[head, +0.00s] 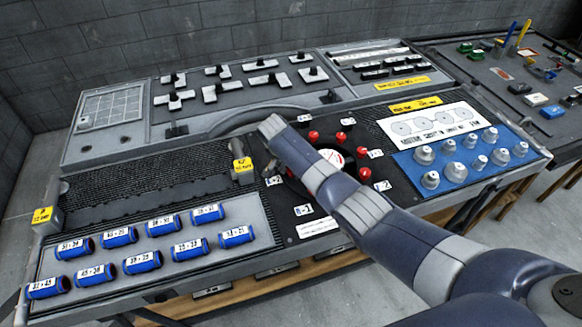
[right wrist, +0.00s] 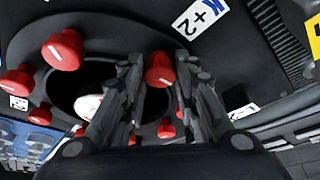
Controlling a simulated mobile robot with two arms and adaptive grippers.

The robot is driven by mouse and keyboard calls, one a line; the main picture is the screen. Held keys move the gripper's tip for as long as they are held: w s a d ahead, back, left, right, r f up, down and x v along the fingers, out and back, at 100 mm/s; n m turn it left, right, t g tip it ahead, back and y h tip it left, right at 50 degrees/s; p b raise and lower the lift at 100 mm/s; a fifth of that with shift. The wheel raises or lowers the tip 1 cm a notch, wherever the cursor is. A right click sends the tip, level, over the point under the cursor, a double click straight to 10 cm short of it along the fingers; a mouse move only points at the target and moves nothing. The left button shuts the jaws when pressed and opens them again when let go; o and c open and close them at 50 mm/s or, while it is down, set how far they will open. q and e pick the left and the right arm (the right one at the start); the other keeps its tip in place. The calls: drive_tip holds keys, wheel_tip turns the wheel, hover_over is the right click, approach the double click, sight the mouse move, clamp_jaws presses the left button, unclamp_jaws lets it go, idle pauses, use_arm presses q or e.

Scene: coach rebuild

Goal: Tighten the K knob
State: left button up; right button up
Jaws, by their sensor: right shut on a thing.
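My right gripper (right wrist: 160,95) reaches down among the red knobs around a round dark opening in the black panel. Its two fingers are shut on a red knob (right wrist: 160,70), one on each side. A white label reading K+2 (right wrist: 205,15) lies beyond this knob, and another label is partly hidden behind the right finger, so I cannot read the held knob's label for certain. In the head view, my right wrist covers the held knob. My left gripper is not in view.
Other red knobs (head: 362,151) ring a white dial (head: 331,158) close to my gripper. Blue labelled cylinders (head: 118,237) lie at the front left. A blue plate (head: 470,158) with several grey knobs is at the right. A second table (head: 545,70) holds small parts.

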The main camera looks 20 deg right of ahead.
idle(0.4)
drive_tip(key=o, duration=1.1)
drive_tip(key=shift+c, duration=0.2)
drive_tip(key=shift+r, duration=0.1)
drive_tip(key=v, duration=1.1)
drive_tip(key=shift+r, duration=0.35)
drive_tip(key=shift+s+a, duration=0.1)
drive_tip(key=shift+a, duration=0.05)
